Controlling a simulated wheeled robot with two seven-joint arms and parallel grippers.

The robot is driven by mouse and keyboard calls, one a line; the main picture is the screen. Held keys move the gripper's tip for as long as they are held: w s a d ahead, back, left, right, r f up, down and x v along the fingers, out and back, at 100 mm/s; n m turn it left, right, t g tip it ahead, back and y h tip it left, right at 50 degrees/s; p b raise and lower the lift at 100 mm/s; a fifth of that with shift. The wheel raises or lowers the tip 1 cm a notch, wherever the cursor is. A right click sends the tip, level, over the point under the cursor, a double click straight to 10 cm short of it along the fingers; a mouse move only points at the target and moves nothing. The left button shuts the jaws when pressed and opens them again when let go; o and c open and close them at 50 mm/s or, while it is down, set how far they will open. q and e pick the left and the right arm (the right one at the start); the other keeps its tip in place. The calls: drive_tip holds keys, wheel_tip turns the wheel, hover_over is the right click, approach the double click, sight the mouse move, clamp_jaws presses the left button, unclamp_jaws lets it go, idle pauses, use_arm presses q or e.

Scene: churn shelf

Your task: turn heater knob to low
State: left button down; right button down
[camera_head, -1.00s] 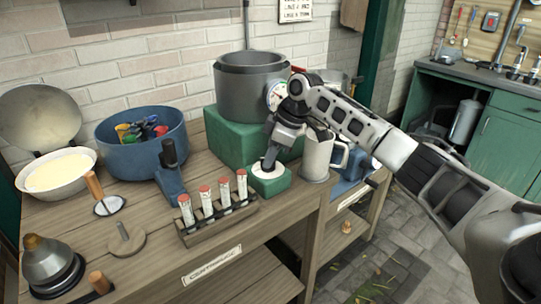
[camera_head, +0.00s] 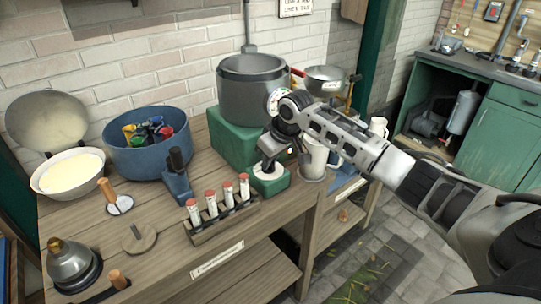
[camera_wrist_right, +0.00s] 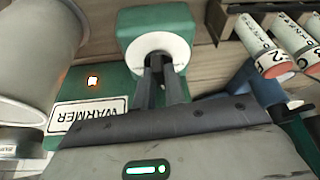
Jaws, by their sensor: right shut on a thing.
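The heater is a green block (camera_head: 232,139) with a grey pot on it. In front of it is a small green box (camera_head: 272,186) with a white round dial (camera_head: 269,173). My right gripper (camera_head: 267,164) reaches down onto this dial. In the right wrist view the two fingers (camera_wrist_right: 162,68) are shut on the knob at the middle of the white dial (camera_wrist_right: 150,53). The fingers hide most of the knob, so its pointing direction cannot be told. An upside-down WARMER label (camera_wrist_right: 88,116) and a small orange light (camera_wrist_right: 93,81) show beside it. My left gripper is out of view.
A rack of red-capped tubes (camera_head: 217,222) stands close in front left of the dial. A light mug (camera_head: 313,158) stands close to its right. The grey pot (camera_head: 252,92) is behind. A blue bowl (camera_head: 147,150) and a white bowl (camera_head: 69,174) are farther left.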

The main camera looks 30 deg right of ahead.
drive_tip(key=shift+m+h, duration=0.3)
drive_tip(key=shift+m, duration=0.4)
drive_tip(key=c, duration=1.5)
unclamp_jaws()
drive_tip(key=shift+o, duration=0.2)
drive_tip(key=shift+r, duration=0.1)
drive_tip(key=v, duration=1.6)
drive_tip(key=shift+s+b, duration=0.2)
drive_tip(key=shift+b, duration=0.25)
drive_tip(key=shift+a+f, duration=0.1)
drive_tip(key=shift+f, duration=0.1)
